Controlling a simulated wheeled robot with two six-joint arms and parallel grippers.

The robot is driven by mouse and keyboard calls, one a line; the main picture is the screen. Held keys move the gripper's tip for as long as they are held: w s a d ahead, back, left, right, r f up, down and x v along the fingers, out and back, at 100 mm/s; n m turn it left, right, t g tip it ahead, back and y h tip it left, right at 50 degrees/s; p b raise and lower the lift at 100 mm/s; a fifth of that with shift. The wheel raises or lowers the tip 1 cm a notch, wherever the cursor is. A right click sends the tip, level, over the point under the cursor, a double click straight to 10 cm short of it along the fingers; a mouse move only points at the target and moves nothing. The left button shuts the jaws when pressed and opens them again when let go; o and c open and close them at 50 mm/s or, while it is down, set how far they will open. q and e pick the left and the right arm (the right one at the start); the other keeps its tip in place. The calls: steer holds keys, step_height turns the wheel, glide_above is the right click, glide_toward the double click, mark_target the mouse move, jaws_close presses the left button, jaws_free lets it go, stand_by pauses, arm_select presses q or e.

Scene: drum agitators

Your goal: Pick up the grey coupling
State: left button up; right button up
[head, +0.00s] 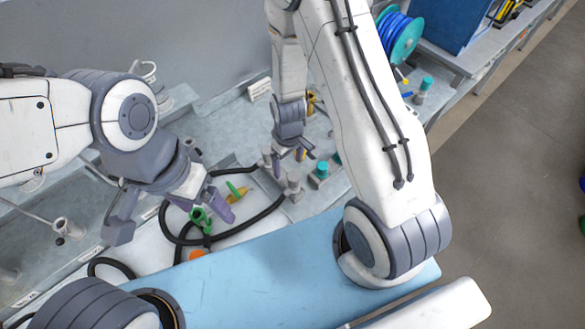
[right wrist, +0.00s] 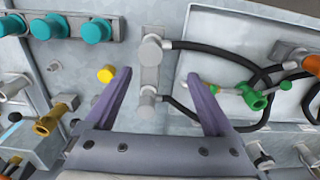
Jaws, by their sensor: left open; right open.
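Two grey cylindrical couplings sit on a narrow grey plate in the right wrist view, an upper one (right wrist: 152,49) and a lower one (right wrist: 147,98). Black hoses run from both to the right. I cannot tell which one the task means. One grey coupling with a hose shows in the head view (head: 293,184). My right gripper (head: 289,158) is open above the bench beside it. In the right wrist view its purple fingers (right wrist: 158,76) stand either side of the plate, with nothing held. My left gripper (head: 170,224) is open and empty, near the green valve.
A green fitting (right wrist: 254,97) and black hoses lie on the pale panel to the right. Several teal knobs (right wrist: 97,31) and a yellow knob (right wrist: 106,74) are on the left. A blue surface (head: 270,275) lies in front. A blue cable reel (head: 398,36) stands at the back.

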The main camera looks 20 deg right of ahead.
mark_target(295, 177)
steer(key=shift+s+d+f, duration=0.15)
steer(key=shift+d+f, duration=0.6)
steer(key=shift+d, duration=0.1)
step_height(295, 177, down, 5)
steer(key=b, duration=0.4)
steer(key=shift+f, duration=0.1)
steer(key=f+b, duration=0.1)
steer(key=f, duration=0.1)
steer(key=f+b, duration=0.1)
steer(key=b, duration=0.1)
steer(key=f+b, duration=0.2)
steer(key=shift+w+f, duration=0.25)
steer(key=shift+f, duration=0.05)
arm_select(q)
step_height(295, 177, down, 8)
arm_select(e)
steer(key=shift+r, duration=0.1)
jaws_close()
